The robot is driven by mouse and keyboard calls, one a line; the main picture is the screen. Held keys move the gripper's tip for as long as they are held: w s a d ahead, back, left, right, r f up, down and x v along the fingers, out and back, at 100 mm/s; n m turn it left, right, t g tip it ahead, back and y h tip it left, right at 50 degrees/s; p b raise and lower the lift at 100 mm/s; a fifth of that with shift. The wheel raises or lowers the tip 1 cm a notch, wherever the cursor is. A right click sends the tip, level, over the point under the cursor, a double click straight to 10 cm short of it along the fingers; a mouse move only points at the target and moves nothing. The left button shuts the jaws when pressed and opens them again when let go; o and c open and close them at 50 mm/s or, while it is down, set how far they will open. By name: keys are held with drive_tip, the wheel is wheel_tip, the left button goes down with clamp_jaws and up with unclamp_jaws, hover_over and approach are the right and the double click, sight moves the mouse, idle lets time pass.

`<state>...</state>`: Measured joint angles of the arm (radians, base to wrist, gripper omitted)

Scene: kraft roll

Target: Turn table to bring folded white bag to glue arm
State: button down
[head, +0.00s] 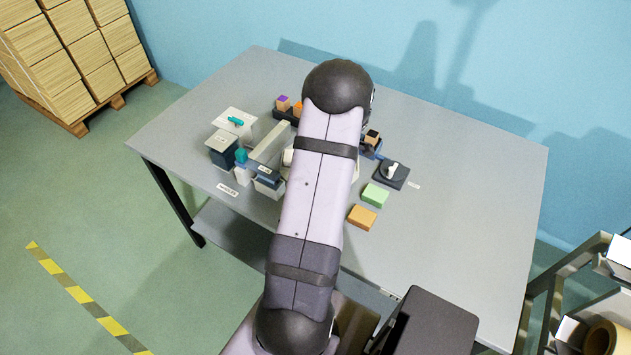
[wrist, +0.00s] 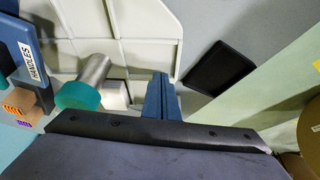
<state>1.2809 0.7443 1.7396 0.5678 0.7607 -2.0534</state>
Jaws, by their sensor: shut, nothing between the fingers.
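In the wrist view, a white surface with raised ribs (wrist: 125,35), apparently the turntable, fills the upper left. In the head view my arm covers most of it, and only a pale edge (head: 288,157) shows. A metal cylinder with a teal end (wrist: 80,93), perhaps part of the glue arm, lies over it. A small white block (wrist: 115,95) sits beside the cylinder; I cannot tell if it is the folded white bag. My gripper (wrist: 160,88) is shut and empty, its blue-grey fingers over the ribbed surface near its right edge. The head view hides my gripper.
A blue holder labelled HANDLES (wrist: 22,48) stands at the left, with orange and purple blocks (wrist: 18,108) nearby. A dark pad (wrist: 219,70) lies to the right. Green (head: 375,194) and orange (head: 362,217) blocks lie right of my arm. The table's right side (head: 470,220) is clear.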

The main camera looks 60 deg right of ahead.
drive_tip(key=shift+w+a+f+m+h+b, duration=0.1)
drive_tip(key=shift+w+m+h+b, duration=0.1)
drive_tip(key=shift+w+m+b, duration=0.4)
drive_tip(key=shift+w+a+f+m+h+b, duration=0.1)
drive_tip(key=shift+w+m+h+b, duration=0.15)
drive_tip(key=shift+m+b, duration=0.4)
drive_tip(key=shift+w+r+n+b, duration=0.1)
drive_tip(key=shift+w+n+b, duration=0.15)
drive_tip(key=shift+w+b, duration=0.25)
drive_tip(key=shift+w, duration=0.1)
drive_tip(key=shift+r, duration=0.15)
drive_tip(key=p+v, duration=0.4)
drive_tip(key=v, duration=0.6)
drive_tip(key=shift+d, duration=0.1)
